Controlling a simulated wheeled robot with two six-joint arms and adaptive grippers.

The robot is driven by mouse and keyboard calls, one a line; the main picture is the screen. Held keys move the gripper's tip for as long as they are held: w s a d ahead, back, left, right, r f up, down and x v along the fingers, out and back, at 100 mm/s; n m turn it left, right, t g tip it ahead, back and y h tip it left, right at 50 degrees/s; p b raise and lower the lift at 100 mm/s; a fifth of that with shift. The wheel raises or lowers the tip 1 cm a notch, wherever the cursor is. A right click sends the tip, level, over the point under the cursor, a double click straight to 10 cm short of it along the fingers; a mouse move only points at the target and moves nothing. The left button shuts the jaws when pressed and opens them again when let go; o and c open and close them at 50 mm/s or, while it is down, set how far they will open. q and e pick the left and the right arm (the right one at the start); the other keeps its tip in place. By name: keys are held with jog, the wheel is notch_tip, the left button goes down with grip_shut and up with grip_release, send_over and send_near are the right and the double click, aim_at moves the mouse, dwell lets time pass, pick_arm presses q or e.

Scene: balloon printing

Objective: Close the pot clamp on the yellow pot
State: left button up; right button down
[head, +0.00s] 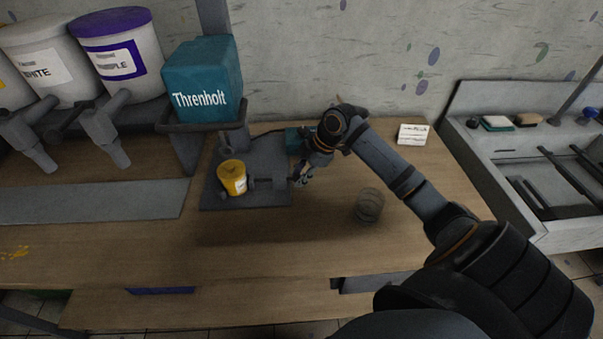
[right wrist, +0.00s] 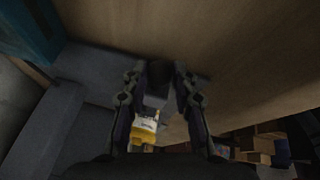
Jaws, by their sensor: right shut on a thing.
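The yellow pot (head: 233,178) stands upright on the grey base plate (head: 216,199) of the machine. The grey pot clamp (head: 268,184) is at the pot's right side; whether its jaw touches the pot cannot be told. My right gripper (head: 304,175) is at the clamp's right end, shut on its dark handle. In the right wrist view, the gripper (right wrist: 158,82) has the dark handle between its fingers, with the grey clamp body and part of the yellow pot (right wrist: 146,127) beyond. The fingers partly hide the clamp. My left gripper is not in view.
A teal box marked Threnholt (head: 203,80) sits above the base plate. White tubs with taps (head: 123,60) stand at the left. A clear glass (head: 369,205) stands right of the clamp, near my right arm. A white card (head: 412,134) is behind it.

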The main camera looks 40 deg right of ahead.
jog(key=c, duration=1.2)
grip_release()
jog(key=shift+o, duration=0.7)
jog(key=shift+a+r, duration=0.1)
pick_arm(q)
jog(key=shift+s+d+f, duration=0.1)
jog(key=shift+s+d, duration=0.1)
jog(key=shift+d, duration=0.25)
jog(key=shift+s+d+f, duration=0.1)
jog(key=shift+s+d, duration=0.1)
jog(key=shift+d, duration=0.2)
pick_arm(e)
jog(key=v, duration=1.2)
